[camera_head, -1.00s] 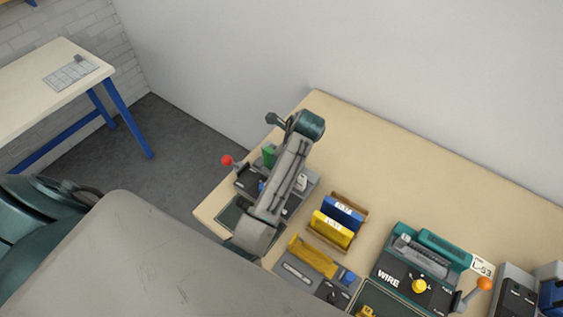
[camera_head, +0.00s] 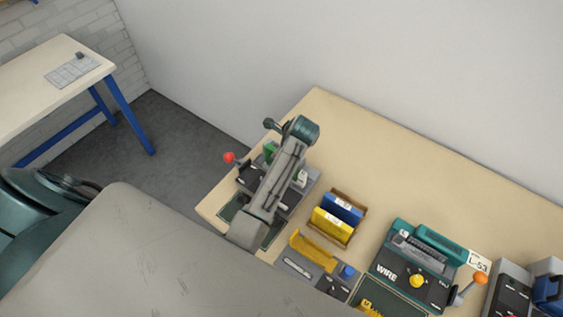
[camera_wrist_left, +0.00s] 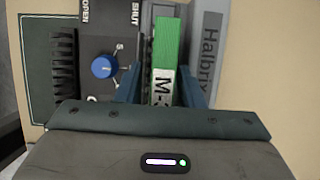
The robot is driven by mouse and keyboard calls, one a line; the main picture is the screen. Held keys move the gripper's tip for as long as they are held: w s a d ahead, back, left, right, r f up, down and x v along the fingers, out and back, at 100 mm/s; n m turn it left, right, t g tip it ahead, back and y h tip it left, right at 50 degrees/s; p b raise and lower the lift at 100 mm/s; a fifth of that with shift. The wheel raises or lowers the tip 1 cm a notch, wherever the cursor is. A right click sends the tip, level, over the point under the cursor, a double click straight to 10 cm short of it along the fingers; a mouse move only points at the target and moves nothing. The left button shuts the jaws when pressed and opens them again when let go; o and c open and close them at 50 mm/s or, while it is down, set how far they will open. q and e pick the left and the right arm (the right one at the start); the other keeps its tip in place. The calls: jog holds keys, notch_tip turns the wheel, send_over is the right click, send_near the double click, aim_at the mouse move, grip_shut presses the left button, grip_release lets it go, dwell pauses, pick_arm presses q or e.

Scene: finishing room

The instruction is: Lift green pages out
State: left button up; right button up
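The green pages (camera_wrist_left: 166,60), a narrow upright block with a white label reading "M-", stand in a grey and black machine (camera_wrist_left: 112,30) in the left wrist view. In the head view a bit of the green pages (camera_head: 270,150) shows beside my arm. My left gripper (camera_wrist_left: 163,92) has its two blue fingers on either side of the pages. A gap shows on the left side; the right finger is close to the pages, and I cannot tell if it touches. In the head view my arm hides the gripper and much of the machine. My right gripper is not in view.
The machine has a blue dial (camera_wrist_left: 104,67) and a red-knobbed lever (camera_head: 229,158). A holder with blue (camera_head: 343,207) and yellow (camera_head: 332,226) blocks and a teal WIRE machine (camera_head: 412,265) are further right. The bench's back is clear.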

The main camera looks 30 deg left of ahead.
pick_arm(q)
grip_shut()
jog(key=shift+r, duration=0.1)
